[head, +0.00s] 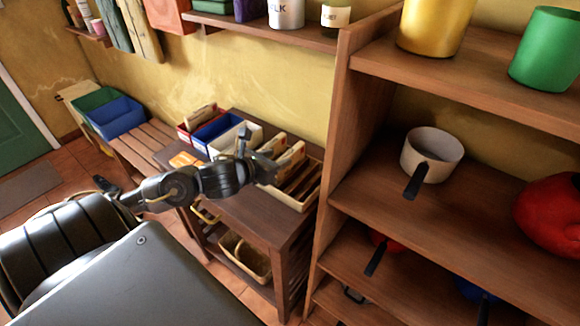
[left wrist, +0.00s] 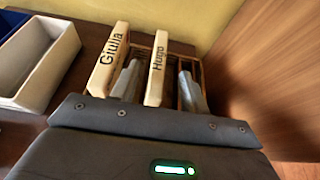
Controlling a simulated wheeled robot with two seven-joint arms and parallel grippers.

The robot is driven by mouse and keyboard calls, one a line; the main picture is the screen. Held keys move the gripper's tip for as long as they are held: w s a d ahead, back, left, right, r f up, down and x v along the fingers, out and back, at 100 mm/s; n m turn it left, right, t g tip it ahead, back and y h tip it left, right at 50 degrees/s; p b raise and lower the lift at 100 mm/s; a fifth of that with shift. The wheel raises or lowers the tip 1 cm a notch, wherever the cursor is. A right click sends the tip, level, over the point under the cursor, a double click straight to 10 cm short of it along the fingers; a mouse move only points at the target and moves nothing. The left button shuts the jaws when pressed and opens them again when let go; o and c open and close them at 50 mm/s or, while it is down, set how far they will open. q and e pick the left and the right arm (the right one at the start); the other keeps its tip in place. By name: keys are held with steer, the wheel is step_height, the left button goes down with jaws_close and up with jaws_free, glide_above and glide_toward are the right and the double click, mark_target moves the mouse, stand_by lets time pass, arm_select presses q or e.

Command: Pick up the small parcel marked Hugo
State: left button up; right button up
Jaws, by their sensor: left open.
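The small parcel marked Hugo (left wrist: 158,62) stands upright in a slotted wooden box, in the left wrist view. Another pale parcel marked Giulia (left wrist: 112,60) stands to its left, apart from it. My left gripper (left wrist: 160,85) is open, with one grey finger to each side of the Hugo parcel in that view. Whether the fingers touch it, I cannot tell. In the head view my left gripper (head: 262,163) is over the wooden box (head: 306,196) on the brown table, partly hiding the box and parcels. My right gripper is not in view.
White (left wrist: 38,62) and blue (head: 217,130) bins stand left of the box on the table (head: 250,215). A tall wooden shelf (head: 335,130) with a white pan (head: 432,153) rises close on the right. A yellow wall is behind.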

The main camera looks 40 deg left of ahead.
mark_target(288, 155)
arm_select(q)
steer(key=shift+w, duration=0.15)
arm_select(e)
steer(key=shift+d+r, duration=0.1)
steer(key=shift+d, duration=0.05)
arm_select(q)
steer(key=p+x, duration=0.1)
steer(key=x, duration=0.3)
steer(key=shift+w+f, duration=0.1)
steer(key=shift+w, duration=0.15)
steer(key=shift+w+f, duration=0.15)
steer(key=shift+w, duration=0.1)
steer(key=shift+a, duration=0.1)
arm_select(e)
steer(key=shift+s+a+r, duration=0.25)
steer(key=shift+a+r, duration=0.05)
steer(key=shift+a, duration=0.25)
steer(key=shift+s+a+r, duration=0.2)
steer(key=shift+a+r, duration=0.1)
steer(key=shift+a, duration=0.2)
arm_select(q)
steer(key=shift+c, duration=0.3)
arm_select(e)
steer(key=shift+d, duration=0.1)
arm_select(q)
jaws_close()
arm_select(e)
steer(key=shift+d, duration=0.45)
